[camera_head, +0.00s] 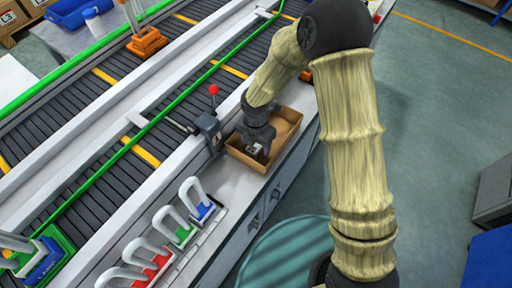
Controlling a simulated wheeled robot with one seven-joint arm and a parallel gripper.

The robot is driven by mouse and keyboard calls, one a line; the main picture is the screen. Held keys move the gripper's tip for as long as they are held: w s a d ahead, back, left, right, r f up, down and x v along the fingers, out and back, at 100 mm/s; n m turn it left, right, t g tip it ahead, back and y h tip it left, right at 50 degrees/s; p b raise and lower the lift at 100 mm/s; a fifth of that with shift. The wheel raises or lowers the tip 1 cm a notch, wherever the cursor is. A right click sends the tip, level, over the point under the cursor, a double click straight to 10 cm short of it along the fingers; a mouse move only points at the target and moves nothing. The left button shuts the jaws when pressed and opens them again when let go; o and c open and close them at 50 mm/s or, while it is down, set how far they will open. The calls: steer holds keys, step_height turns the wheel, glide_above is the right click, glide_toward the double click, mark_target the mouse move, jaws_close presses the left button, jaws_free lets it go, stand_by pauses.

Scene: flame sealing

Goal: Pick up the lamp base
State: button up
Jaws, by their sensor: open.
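My gripper (256,150) points down into a brown open box (287,127) on the white bench beside the conveyor. Its jaws are open, at or just below the box rim. A small pale grey piece shows at the fingertips. I cannot tell whether it is the lamp base or part of my gripper. The gripper and wrist hide much of the inside of the box, and no lamp base can be made out for certain.
A post with a red ball (213,90) stands close left of the box. Several white-handled coloured pieces (183,232) stand in a rack at the front. A conveyor (100,97) with green rails runs behind, carrying an orange fixture (147,40).

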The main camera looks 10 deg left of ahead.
steer(key=c, duration=1.1)
steer(key=shift+r, duration=0.15)
step_height(320, 180, up, 10)
steer(key=shift+f+p, duration=0.1)
steer(key=shift+p, duration=0.55)
